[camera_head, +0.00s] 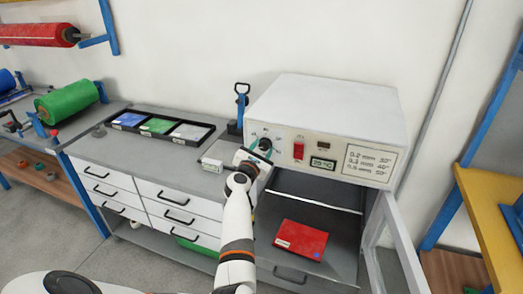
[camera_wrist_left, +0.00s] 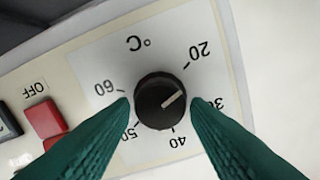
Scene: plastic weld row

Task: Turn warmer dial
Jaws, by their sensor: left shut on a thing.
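The white warmer box (camera_head: 330,110) stands on the bench against the wall. Its black dial (camera_head: 265,144) is at the left of the front panel, partly hidden by my left gripper (camera_head: 261,150). In the left wrist view, the dial (camera_wrist_left: 161,101) sits between my two green fingertips, one at each side, and the left gripper is shut on it. The dial's pale pointer line points between the 20 and 30 marks of the °C scale. The scale also shows 40, 50 and 60. My right gripper is out of view.
A red switch (camera_head: 299,148) and a small temperature display (camera_head: 322,163) are right of the dial. A red packet (camera_head: 301,239) lies on the surface below. An open door (camera_head: 397,240) stands at the right. A black tray (camera_head: 187,134) with coloured packets is on the bench at left.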

